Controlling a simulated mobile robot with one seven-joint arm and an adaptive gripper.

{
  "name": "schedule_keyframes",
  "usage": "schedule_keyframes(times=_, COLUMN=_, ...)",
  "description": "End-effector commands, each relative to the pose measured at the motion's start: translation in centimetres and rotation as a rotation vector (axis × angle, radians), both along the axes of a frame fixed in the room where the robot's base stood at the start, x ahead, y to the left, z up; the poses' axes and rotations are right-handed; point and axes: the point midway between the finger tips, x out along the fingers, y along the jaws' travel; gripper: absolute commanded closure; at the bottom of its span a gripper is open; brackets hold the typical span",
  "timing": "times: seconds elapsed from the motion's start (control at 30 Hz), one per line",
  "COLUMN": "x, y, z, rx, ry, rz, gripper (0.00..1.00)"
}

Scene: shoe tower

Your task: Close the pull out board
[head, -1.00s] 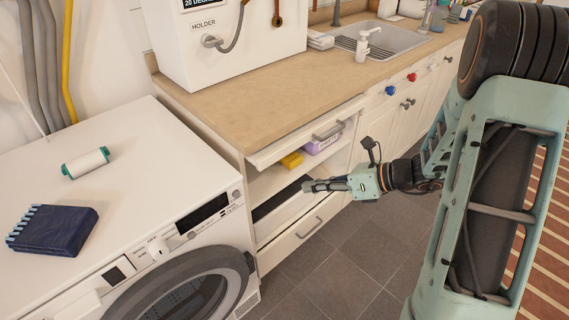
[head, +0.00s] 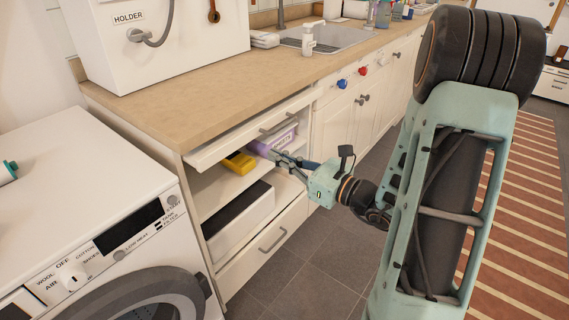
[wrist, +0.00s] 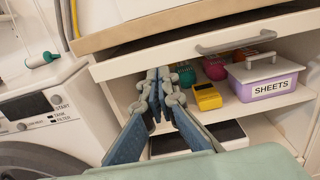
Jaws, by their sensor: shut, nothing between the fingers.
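The pull out board has a white front (head: 215,151) under the counter edge and a grey bar handle (head: 284,120). It stands out from the cabinet. In the wrist view its front (wrist: 150,62) and handle (wrist: 237,42) cross the upper part, with a dark gap between board and counter. My gripper (head: 274,153) is shut and empty, below the board front and by the open shelf. In the wrist view its fingertips (wrist: 158,74) overlap the lower edge of the board front, left of the handle; I cannot tell whether they touch it.
A lower drawer (head: 262,250) is below. The washing machine (head: 90,215) stands left. The counter (head: 190,95) is above, and grey floor (head: 315,255) is free in front.

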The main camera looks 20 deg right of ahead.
Motion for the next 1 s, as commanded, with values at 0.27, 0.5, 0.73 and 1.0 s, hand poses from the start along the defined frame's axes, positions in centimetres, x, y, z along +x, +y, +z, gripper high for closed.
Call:
schedule_keyframes(times=0.27, x=4.7, y=3.5, z=-0.2, rx=-0.001, ry=-0.002, rz=0.003, gripper=1.00)
schedule_keyframes(times=0.5, x=6.9, y=5.1, z=-0.1, rx=-0.001, ry=0.001, rz=0.002, gripper=1.00)
schedule_keyframes(times=0.73, x=7.3, y=5.3, z=0.0, rx=0.000, ry=0.002, rz=0.000, gripper=1.00)
schedule_keyframes(times=1.0, x=7.6, y=5.5, z=-0.1, rx=-0.001, ry=0.001, rz=0.002, gripper=1.00)
